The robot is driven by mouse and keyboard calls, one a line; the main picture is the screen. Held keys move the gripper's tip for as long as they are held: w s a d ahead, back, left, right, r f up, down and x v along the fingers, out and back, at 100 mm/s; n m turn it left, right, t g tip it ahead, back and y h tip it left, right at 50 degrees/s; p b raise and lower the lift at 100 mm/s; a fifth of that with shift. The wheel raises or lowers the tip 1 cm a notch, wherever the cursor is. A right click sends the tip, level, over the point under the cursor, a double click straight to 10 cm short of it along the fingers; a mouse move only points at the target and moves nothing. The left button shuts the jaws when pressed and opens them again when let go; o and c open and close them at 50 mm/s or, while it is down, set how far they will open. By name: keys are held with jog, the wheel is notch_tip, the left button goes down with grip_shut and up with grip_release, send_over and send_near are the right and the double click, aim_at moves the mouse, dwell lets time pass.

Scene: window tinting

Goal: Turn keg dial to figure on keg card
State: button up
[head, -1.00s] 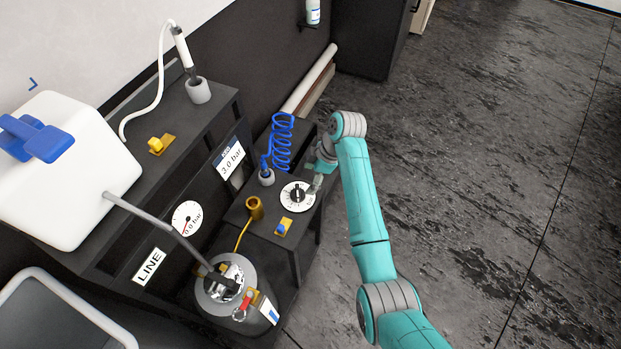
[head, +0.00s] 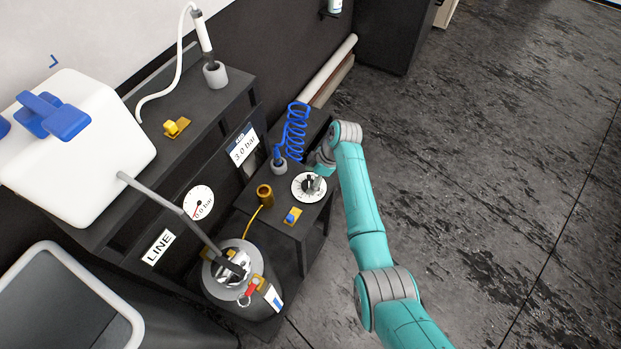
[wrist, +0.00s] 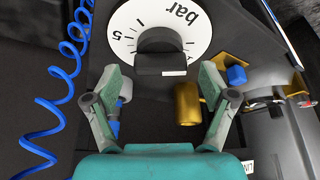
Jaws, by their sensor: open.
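The keg dial (head: 309,186) is a white disc with a black knob on the low black shelf. In the wrist view the dial (wrist: 190,22) shows the word "bar" and a 5, and its black knob (wrist: 160,50) with a white mark stands just ahead of my fingertips. My gripper (wrist: 162,82) is open, with a finger to each side of the knob's near end and nothing between them. In the head view my gripper (head: 318,180) is over the dial and hides part of it. The keg card (head: 243,147) on the rack reads 3.0 bar.
A blue coiled hose (head: 296,130) stands behind the dial. A brass cup (head: 265,194) and a blue-knobbed valve (head: 292,216) sit close by. The steel keg (head: 240,300) is in front. A round gauge (head: 199,203) reads 0.0 bar. Open floor lies right.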

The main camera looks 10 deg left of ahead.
jog(key=shift+a+f, duration=0.1)
jog(key=shift+f, duration=0.1)
jog(key=c, duration=1.2)
jog(key=shift+o, duration=0.2)
